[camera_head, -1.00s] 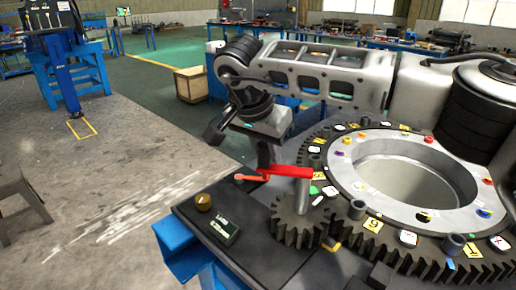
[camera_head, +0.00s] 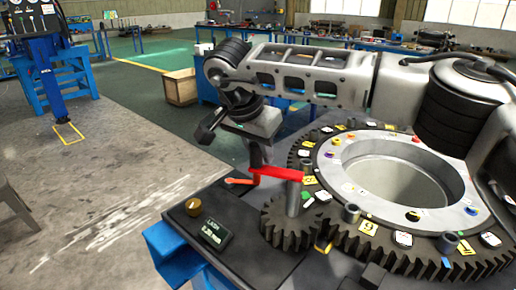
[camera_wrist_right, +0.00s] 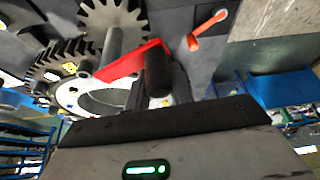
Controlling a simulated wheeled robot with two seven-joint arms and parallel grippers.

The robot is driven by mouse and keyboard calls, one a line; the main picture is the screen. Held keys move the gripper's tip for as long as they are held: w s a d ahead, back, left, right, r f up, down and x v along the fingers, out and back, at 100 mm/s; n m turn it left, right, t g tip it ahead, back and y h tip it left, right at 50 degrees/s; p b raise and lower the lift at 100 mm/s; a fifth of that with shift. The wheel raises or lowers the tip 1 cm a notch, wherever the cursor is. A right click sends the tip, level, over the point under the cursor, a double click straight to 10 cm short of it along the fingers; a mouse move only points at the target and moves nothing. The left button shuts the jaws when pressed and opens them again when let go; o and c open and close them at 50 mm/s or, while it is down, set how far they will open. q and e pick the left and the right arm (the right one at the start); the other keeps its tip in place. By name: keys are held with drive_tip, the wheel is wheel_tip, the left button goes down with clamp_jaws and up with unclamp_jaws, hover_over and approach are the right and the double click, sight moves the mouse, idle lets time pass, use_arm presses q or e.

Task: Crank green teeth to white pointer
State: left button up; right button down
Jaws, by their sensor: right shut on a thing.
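My right gripper (camera_head: 254,170) is shut on the dark handle (camera_wrist_right: 158,75) at the outer end of the red crank arm (camera_head: 279,172). The crank arm also shows in the right wrist view (camera_wrist_right: 135,62). Its other end sits on the grey post of the small dark pinion gear (camera_head: 290,226). The pinion meshes with the large toothed ring gear (camera_head: 400,259). A small green mark (camera_head: 308,197) and a white mark (camera_head: 322,196) lie side by side near the pinion. I cannot tell which one is on a tooth. My left gripper is out of view.
An orange-red lever (camera_head: 240,181) lies close beside the gripper. Numbered tags and coloured studs ring the large central hole. Open floor lies to the left.

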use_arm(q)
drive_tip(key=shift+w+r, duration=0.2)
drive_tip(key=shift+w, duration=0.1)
use_arm(e)
drive_tip(key=shift+w+d+r, duration=0.1)
drive_tip(key=shift+w+d, duration=0.05)
drive_tip(key=shift+d, duration=0.1)
idle(0.4)
drive_tip(key=c, duration=1.2)
unclamp_jaws()
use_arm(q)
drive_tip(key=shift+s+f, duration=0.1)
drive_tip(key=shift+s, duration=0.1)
use_arm(e)
drive_tip(key=shift+a, duration=0.1)
use_arm(q)
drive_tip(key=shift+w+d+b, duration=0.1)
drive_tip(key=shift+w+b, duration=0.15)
drive_tip(key=shift+b, duration=0.05)
use_arm(e)
drive_tip(key=v, duration=1.5)
drive_tip(key=shift+r, duration=0.4)
